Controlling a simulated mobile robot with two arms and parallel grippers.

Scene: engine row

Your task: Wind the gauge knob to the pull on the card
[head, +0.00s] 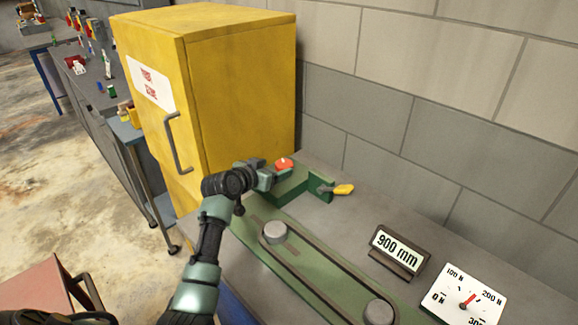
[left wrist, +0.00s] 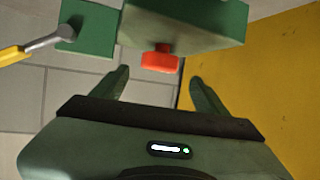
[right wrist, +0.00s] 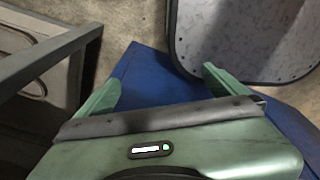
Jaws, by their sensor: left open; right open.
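The red gauge knob (head: 284,163) sits on a green block (head: 290,186) at the far end of the bench. My left gripper (head: 268,174) is beside it. In the left wrist view the knob (left wrist: 160,60) lies ahead, between the lines of my open fingers (left wrist: 158,77) and around the level of their tips; contact cannot be told. The card (head: 399,250) appears to read 900 mm. The white gauge dial (head: 447,302) is marked in N, and its red needle points between 100 N and 200 N. My right gripper (right wrist: 160,76) is open and empty.
A dark belt runs around two grey pulleys (head: 274,232) (head: 379,312) on the green rail. A yellow-handled lever (head: 343,189) stands right of the knob. A yellow cabinet (head: 240,100) stands close behind my left gripper. A blue surface (right wrist: 150,85) lies beyond my right gripper.

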